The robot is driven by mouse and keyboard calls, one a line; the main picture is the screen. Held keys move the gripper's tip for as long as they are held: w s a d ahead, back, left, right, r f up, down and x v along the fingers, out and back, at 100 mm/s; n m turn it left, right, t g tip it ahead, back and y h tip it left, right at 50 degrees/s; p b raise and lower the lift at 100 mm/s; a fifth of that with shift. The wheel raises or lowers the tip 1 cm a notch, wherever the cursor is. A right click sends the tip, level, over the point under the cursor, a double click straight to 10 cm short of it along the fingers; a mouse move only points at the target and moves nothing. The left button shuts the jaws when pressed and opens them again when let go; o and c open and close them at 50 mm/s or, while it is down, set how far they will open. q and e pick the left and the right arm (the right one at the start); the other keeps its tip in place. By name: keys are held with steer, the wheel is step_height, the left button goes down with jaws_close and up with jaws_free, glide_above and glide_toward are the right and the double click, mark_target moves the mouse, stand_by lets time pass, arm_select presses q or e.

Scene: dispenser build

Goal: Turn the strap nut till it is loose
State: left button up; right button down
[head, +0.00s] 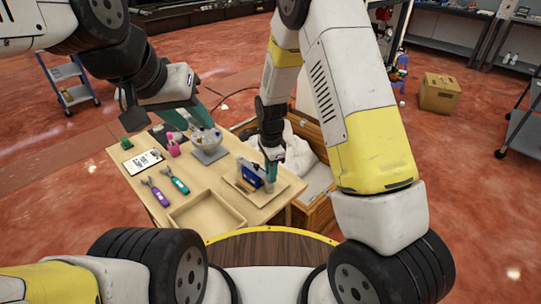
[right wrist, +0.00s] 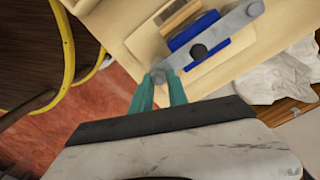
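A blue block (head: 250,174) with a grey strap across it sits in a shallow wooden tray (head: 232,182) at the table's right. My right gripper (head: 271,178) points down beside the block. Its teal fingers (right wrist: 161,82) are close together at the strap's near rounded end. Whether they pinch anything there is hidden, and I cannot make out a nut between them. My left gripper (head: 206,119) is above a bowl, its fingertips unclear.
The bowl (head: 205,138) stands on a grey plate-like base (head: 209,155). A pink cup (head: 173,148) stands behind. A wooden crate (head: 318,211) with white sacks adjoins the table's right side.

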steer(key=shift+n, duration=0.3)
steer(key=n, duration=0.6)
steer(key=shift+w+a, duration=0.1)
steer(key=shift+w, duration=0.05)
steer(key=n, duration=0.6)
steer(key=shift+a, duration=0.1)
steer(key=n, duration=0.5)
steer(key=shift+a, duration=0.1)
steer(key=shift+a+n, duration=0.1)
steer(key=shift+n, duration=2.2)
steer(key=c, duration=1.3)
jaws_free()
